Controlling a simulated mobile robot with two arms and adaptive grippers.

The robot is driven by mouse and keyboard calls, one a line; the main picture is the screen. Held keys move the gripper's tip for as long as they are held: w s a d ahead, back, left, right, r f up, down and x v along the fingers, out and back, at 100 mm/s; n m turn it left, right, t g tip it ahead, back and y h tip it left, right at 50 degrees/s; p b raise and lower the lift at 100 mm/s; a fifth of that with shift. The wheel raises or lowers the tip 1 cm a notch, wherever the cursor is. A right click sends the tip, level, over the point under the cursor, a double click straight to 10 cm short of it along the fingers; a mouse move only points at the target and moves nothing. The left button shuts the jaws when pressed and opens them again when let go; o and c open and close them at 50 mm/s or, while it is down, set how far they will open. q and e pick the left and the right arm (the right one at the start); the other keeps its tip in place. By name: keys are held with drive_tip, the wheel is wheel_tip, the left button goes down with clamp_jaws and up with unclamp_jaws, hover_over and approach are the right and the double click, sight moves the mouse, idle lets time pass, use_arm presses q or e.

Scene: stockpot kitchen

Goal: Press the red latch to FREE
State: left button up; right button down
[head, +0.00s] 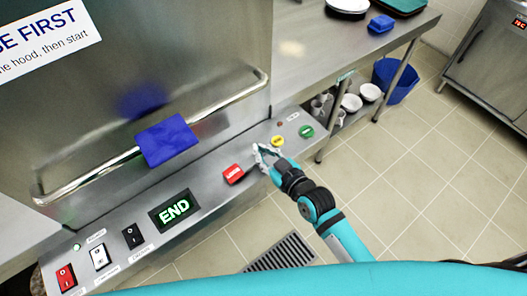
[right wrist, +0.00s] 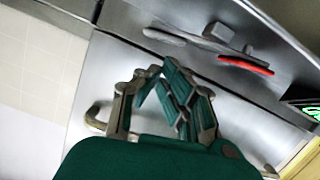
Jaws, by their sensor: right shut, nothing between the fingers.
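The red latch (head: 233,173) sits on the sloped steel control panel (head: 215,190), right of the green-lit END display (head: 174,210). Its white lettering is too small to read surely. My right gripper (head: 262,152) is shut and empty, close to the right of the latch, near the yellow button (head: 277,141). I cannot tell whether it touches the panel. In the right wrist view, the gripper's linkages (right wrist: 168,80) fill the middle. A red strip (right wrist: 245,65) shows beyond them, perhaps the latch. My left gripper is not in view.
A green button (head: 306,131) is at the panel's right end. Red (head: 66,278), white (head: 100,258) and black (head: 133,236) switches are at its left. A blue block (head: 167,140) is by the hood's handle bar (head: 220,105). Tiled floor at right is mostly clear; a blue bin (head: 395,80) stands there.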

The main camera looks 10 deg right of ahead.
drive_tip(key=shift+f, duration=0.4)
drive_tip(key=shift+d, duration=0.1)
drive_tip(key=shift+w+d+f+m, duration=0.2)
drive_tip(key=shift+d+f+m, duration=0.2)
drive_tip(key=shift+m, duration=0.2)
drive_tip(key=shift+w+d+f+m+g+y+b, duration=0.15)
drive_tip(key=shift+f+m+y+b, duration=0.15)
drive_tip(key=shift+m+b, duration=0.15)
drive_tip(key=shift+w+d+f+m+g+y+b, duration=0.15)
drive_tip(key=shift+f+m+y+b, duration=0.15)
drive_tip(key=shift+m, duration=0.25)
drive_tip(key=shift+s+r, duration=0.1)
drive_tip(key=shift+a+r, duration=0.1)
